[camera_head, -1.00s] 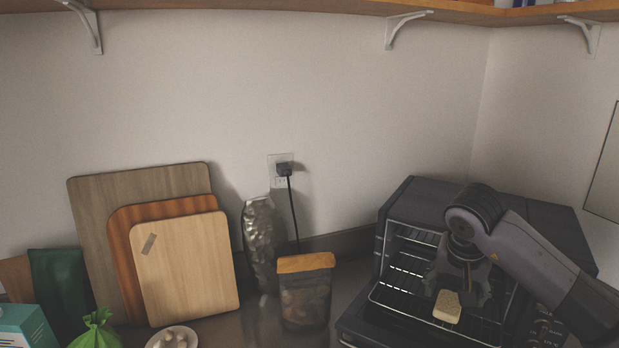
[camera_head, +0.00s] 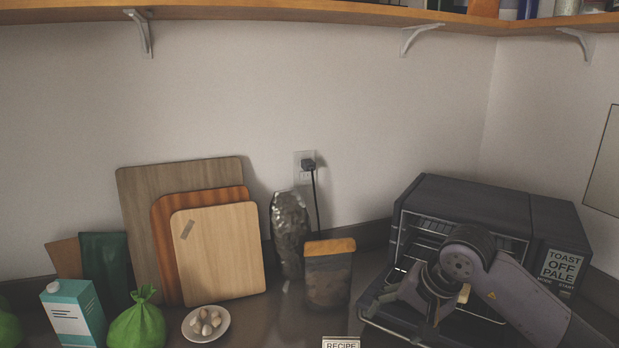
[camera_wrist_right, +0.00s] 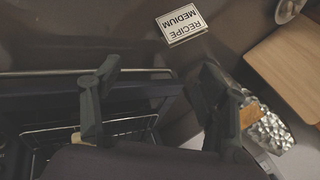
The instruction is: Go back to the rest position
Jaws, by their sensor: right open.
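My right gripper (camera_head: 422,305) is in front of the black toaster oven (camera_head: 470,205), over its lowered door. Its two fingers (camera_wrist_right: 150,95) are spread apart with nothing between them in the right wrist view. A small beige piece, looking like bread (camera_head: 464,293), shows partly behind my right arm at the oven rack. A sliver of it shows beside a finger in the wrist view (camera_wrist_right: 76,138). The wire rack (camera_wrist_right: 110,128) is partly hidden by the gripper. My left gripper is not in the frames.
A recipe card (camera_wrist_right: 183,25) lies on the counter left of the oven. An orange-topped bag (camera_head: 328,278), silvery bag (camera_head: 290,235), cutting boards (camera_head: 218,255), plate of pale round items (camera_head: 206,324), green bag (camera_head: 137,325) and carton (camera_head: 75,312) stand further left. A shelf (camera_head: 300,14) runs above.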

